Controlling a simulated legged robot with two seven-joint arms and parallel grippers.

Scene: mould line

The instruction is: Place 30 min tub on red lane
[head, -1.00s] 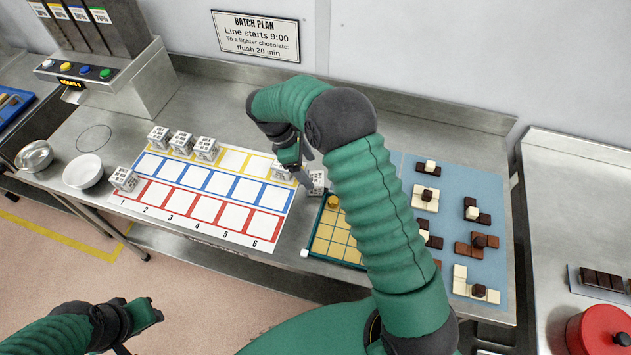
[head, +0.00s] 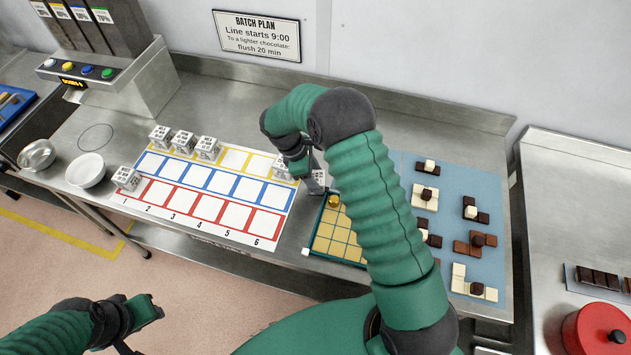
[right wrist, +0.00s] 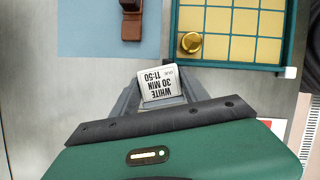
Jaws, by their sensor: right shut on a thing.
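The 30 min tub (right wrist: 160,85) is a small pale block whose label reads "WHITE 30 MIN 11:50" in the right wrist view. My right gripper (right wrist: 158,100) is shut on it. In the head view the tub (head: 317,183) shows partly, under my right gripper (head: 312,172), between the lane card and the yellow grid mould. The red lane (head: 205,208) is the front row of the white lane card, below the blue and yellow rows, and its squares look empty. My left gripper (head: 140,318) is low at the left, away from the counter; its jaw opening is unclear.
Several similar tubs (head: 184,142) stand along the card's back edge, one (head: 126,178) at its left end and another (head: 283,169) at its back right. The yellow grid mould (head: 333,240) and a blue mat (head: 455,200) with chocolate pieces lie to the right.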

